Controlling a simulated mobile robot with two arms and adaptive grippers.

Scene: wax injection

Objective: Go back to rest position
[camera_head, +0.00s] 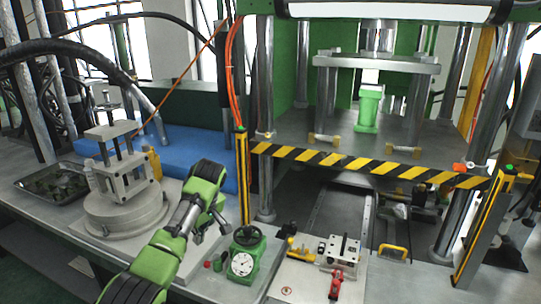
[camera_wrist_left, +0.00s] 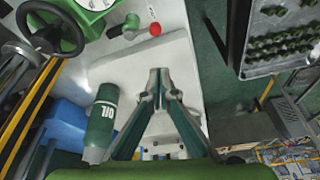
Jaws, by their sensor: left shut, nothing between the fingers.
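My left arm, green and grey, reaches in from the bottom left of the head view. My left gripper (camera_head: 197,236) is over the bench, just left of the green gauge device (camera_head: 245,256). In the left wrist view the two fingers of my left gripper (camera_wrist_left: 158,78) come together at their tips with nothing between them. No object hangs from it. My right gripper and arm are not in either view.
A green OIL bottle (camera_wrist_left: 102,122) lies left of the fingers in the wrist view. A red piece (camera_wrist_left: 155,29) is beyond them. A grey fixture (camera_head: 122,180) stands left of my arm. The press with its striped bar (camera_head: 360,165) stands right. A dark tray (camera_head: 52,184) is far left.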

